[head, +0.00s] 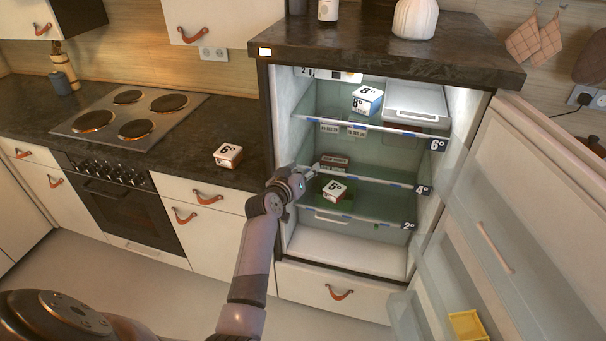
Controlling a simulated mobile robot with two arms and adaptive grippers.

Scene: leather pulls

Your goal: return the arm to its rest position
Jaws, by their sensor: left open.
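My left arm rises from the bottom middle of the head view and reaches to the front of the open fridge. My left gripper (314,171) is at the left side of the fridge opening, near the middle shelf. It is open, and I see nothing between its fingers. A white box marked 5° (334,190) sits inside the fridge, just below and right of the gripper; the two look apart. My right gripper is out of the picture.
The fridge door (510,230) stands open at the right, with a yellow bin (468,325) low on it. A box marked 8° (367,99) is on the upper shelf. A box marked 6° (228,155) is on the counter beside the stove (131,112). The floor at left is clear.

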